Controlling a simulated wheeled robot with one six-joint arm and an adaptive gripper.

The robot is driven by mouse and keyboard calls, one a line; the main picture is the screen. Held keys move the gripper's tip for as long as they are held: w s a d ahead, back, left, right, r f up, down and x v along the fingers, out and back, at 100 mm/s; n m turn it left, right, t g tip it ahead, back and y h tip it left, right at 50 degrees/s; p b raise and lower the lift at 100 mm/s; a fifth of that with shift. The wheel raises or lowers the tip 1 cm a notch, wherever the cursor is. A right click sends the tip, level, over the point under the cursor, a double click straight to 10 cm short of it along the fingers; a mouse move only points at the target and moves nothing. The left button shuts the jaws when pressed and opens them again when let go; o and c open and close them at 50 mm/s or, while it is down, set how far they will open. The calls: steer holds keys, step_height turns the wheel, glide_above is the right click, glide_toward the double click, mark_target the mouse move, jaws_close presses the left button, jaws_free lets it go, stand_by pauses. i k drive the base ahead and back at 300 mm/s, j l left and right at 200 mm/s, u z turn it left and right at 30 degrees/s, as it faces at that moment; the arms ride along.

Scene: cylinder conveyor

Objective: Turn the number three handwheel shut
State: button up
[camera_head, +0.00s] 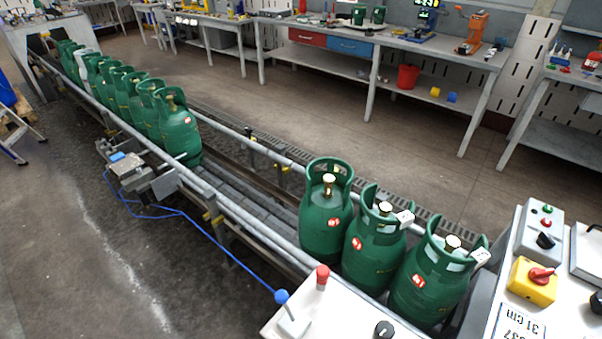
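Three green gas cylinders stand upright side by side on the conveyor at the right. They are the left one (325,228), the middle one (366,265) and the right one (415,293). Each has a collar around a brass-coloured valve top: left (328,181), middle (385,208), right (452,241). I see no handwheel clearly and no number three marking; whether any valve is open or shut cannot be told. My gripper is not in view.
More green cylinders (180,135) queue up the conveyor (235,200) at the far left. Another control panel (515,285) stands at right. Workbenches line the back; the floor between is clear.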

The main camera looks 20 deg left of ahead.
mark_target(329, 179)
steer(key=j+z, duration=0.15)
steer(key=j, duration=1.15)
steer(key=k+j+z, duration=0.2)
steer(key=j, duration=1.05)
steer(key=i+j, duration=0.3)
steer(key=i+j+z, duration=0.1)
steer(key=i+j, duration=0.15)
steer(key=j, duration=0.25)
steer(key=i+j, duration=0.25)
steer(key=j, duration=0.15)
